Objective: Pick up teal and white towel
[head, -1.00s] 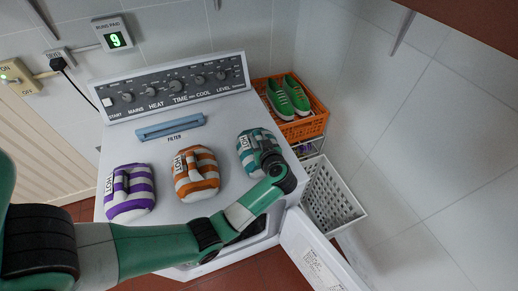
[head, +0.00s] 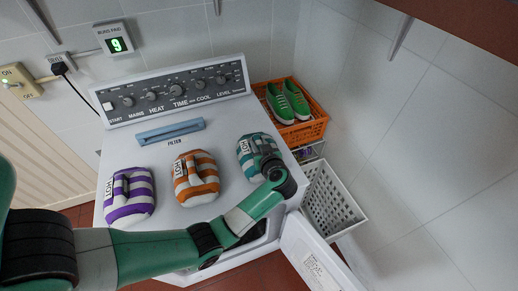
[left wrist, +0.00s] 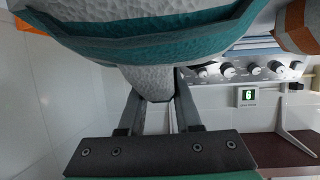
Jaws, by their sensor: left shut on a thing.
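The teal and white towel (head: 246,147) is a rolled bundle with a white tag, at the right of the white machine top. My left gripper (head: 264,157) reaches it from the front right and is shut on it. In the left wrist view the towel (left wrist: 190,38) fills the top of the picture, and a white textured part of it sits between the fingers of my left gripper (left wrist: 157,92). I cannot tell whether the towel is clear of the machine top. My right gripper is not in view.
An orange striped towel (head: 195,178) and a purple striped towel (head: 129,196) lie to the left on the machine top (head: 215,140). An orange crate (head: 309,130) with green shoes (head: 288,102) and a white basket (head: 330,200) stand right. The machine door (head: 310,255) hangs open.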

